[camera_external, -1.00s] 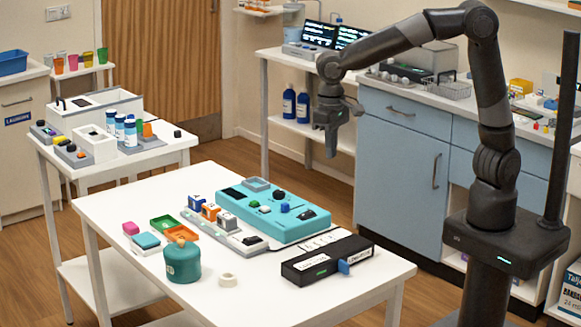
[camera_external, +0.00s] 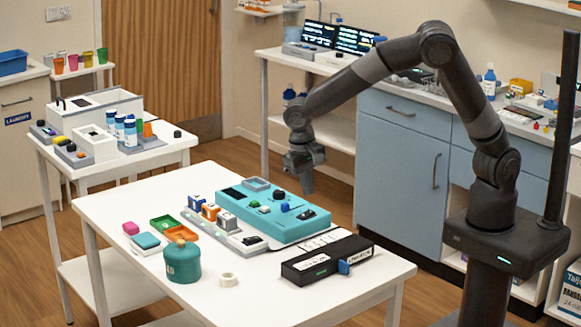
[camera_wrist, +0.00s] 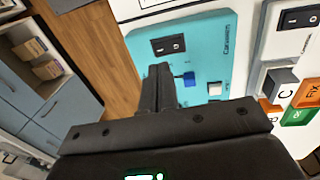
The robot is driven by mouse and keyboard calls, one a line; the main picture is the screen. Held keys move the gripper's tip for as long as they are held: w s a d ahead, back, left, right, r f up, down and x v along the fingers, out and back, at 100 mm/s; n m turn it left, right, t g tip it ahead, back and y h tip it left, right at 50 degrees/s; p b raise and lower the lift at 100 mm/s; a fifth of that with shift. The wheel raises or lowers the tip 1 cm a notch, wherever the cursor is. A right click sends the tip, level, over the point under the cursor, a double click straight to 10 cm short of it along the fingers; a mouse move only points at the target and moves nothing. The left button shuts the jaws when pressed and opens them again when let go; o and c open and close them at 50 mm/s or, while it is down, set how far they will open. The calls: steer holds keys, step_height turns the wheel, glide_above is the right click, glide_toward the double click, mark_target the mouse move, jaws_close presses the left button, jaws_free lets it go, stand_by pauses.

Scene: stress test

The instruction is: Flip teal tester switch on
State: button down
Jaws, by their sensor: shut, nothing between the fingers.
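The teal tester (camera_external: 262,222) lies on the white table, with a dark screen, a black knob and small buttons on its top. Its black rocker switch (camera_external: 306,215) is near the right end. In the wrist view the teal tester (camera_wrist: 207,50) shows the black rocker switch (camera_wrist: 168,45) beyond my fingertips, with a blue button and a white button nearer. Which side of the rocker is pressed is too small to tell. My gripper (camera_external: 307,190) is shut and empty, above the tester's right end and apart from it. It also shows in the wrist view (camera_wrist: 160,68), hiding part of the tester.
A grey strip (camera_external: 225,232) with small coloured blocks lies along the tester's near side. A black box (camera_external: 325,262) with a blue tab sits to the right.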

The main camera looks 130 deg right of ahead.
mark_target(308, 214)
steer(key=shift+s+f, duration=0.2)
steer(key=shift+f, duration=1.1)
steer(key=shift+s+f, duration=0.15)
steer(key=shift+f, duration=1.1)
steer(key=shift+s+f+t, duration=0.55)
steer(key=shift+f+t, duration=0.05)
steer(key=shift+t, duration=0.5)
steer(key=shift+s+a+f, duration=0.1)
steer(key=shift+s+f, duration=0.05)
steer(key=shift+w+a+r, duration=0.1)
steer(key=shift+w+r, duration=0.15)
steer(key=shift+w, duration=0.65)
steer(key=shift+r, duration=0.55)
step_height(308, 214, up, 13)
steer(key=s, duration=0.2)
steer(key=shift+s+d+r, duration=0.2)
steer(key=shift+s, duration=0.2)
